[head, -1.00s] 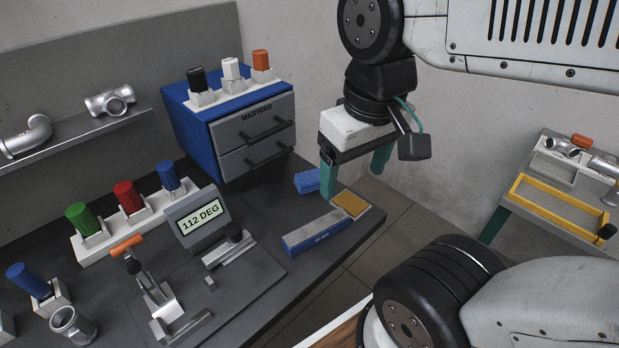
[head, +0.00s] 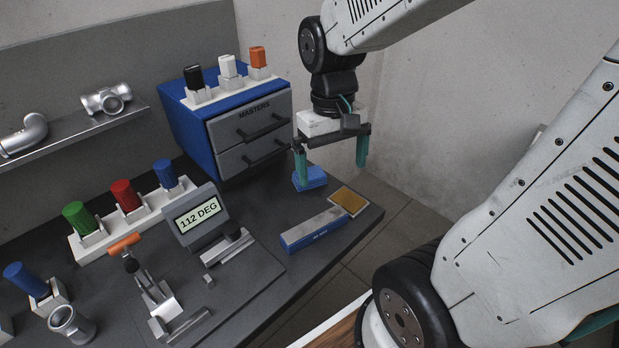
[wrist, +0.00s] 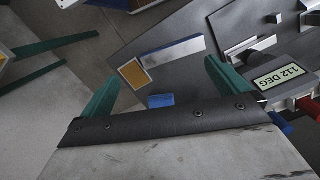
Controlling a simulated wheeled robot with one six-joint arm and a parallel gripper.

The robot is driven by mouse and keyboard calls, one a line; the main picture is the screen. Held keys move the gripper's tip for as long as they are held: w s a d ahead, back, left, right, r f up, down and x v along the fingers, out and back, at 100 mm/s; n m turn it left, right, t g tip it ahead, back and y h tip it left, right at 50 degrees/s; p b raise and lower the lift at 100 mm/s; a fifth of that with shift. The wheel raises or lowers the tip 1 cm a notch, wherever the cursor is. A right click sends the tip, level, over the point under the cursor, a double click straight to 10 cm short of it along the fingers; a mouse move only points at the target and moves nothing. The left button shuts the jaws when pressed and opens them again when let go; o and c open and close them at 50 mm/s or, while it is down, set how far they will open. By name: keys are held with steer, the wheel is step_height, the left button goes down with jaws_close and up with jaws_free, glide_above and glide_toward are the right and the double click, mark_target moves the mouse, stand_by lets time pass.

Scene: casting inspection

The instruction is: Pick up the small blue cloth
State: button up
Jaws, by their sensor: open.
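The small blue cloth (head: 311,178) lies folded on the dark bench, in front of the blue masters cabinet and behind the long blue-sided block. My gripper (head: 331,170) is open and empty, with its green fingers pointing down. In the head view its left finger stands in front of the cloth and hides part of it; the right finger is off to the right. In the wrist view the cloth (wrist: 161,101) shows between the two spread fingers, near the black gripper edge. I cannot tell whether a finger touches it.
The blue cabinet (head: 184,128) stands close behind the cloth. A blue-sided block (head: 314,230) and a tan square pad (head: 348,202) lie in front, near the bench edge. A display reading 112 DEG (head: 197,213) stands to the left.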

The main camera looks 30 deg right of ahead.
steer(key=w+d+f+t, duration=0.1)
steer(key=w+d+f, duration=0.2)
steer(key=w+f, duration=0.3)
steer(key=w+d+f, duration=0.3)
steer(key=w+f, duration=0.2)
steer(key=w, duration=0.2)
steer(key=t, duration=0.2)
glide_above(310, 173)
steer(key=s, duration=0.1)
steer(key=shift+s+a+f+m, duration=0.15)
steer(key=shift+s+a+m, duration=0.05)
steer(key=shift+m, duration=0.2)
steer(key=shift+w+f, duration=0.1)
steer(key=shift+f, duration=0.15)
steer(key=f, duration=0.4)
steer(key=w+f, duration=0.1)
steer(key=f, duration=0.2)
steer(key=shift+d, duration=0.1)
steer(key=shift+c, duration=0.3)
steer(key=c, duration=0.9)
steer(key=shift+c, duration=0.2)
